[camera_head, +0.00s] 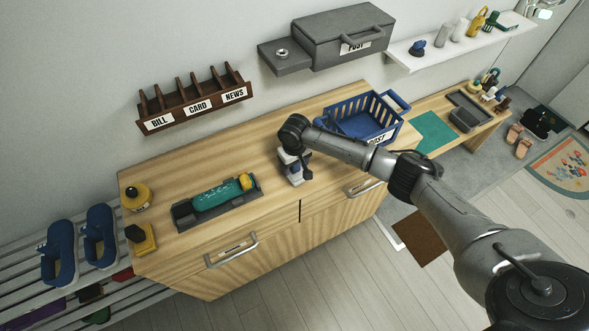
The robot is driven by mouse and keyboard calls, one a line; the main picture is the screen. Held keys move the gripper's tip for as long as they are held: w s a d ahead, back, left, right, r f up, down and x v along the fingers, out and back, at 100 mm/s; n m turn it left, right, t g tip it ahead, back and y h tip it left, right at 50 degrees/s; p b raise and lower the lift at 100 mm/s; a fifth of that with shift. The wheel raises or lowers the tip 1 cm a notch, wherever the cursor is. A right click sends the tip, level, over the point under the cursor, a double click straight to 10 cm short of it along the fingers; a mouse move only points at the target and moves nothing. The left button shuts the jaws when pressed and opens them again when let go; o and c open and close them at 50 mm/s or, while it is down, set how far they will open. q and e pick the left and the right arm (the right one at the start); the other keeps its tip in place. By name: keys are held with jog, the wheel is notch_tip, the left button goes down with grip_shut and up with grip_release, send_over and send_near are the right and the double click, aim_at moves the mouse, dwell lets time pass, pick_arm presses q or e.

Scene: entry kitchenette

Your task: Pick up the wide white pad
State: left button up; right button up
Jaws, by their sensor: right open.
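My right arm reaches in from the lower right over the wooden cabinet top (272,132). My right gripper (296,178) points down just above or at the cabinet top, right of the dark tray, with its jaws open. A small pale and dark blue shape shows at the gripper; I cannot tell whether it is part of the gripper or a separate thing. I cannot clearly make out a wide white pad; the gripper and arm hide part of the cabinet top. My left gripper is not in view.
A dark tray (184,212) holds a green case (216,195) and a yellow item. A blue basket (360,118) stands behind my arm. The cabinet top behind the tray is clear.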

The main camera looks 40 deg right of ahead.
jog(key=shift+c, duration=0.5)
jog(key=c, duration=0.9)
jog(key=shift+r, duration=0.15)
jog(key=shift+c, duration=0.2)
notch_tip(320, 180, up, 4)
jog(key=shift+d+r, duration=0.1)
jog(key=s+d+r, duration=0.6)
jog(key=s, duration=0.3)
jog(key=shift+s+r, duration=0.3)
jog(key=shift+s, duration=0.05)
jog(key=shift+d, duration=0.1)
jog(key=o, duration=0.4)
jog(key=c, duration=0.5)
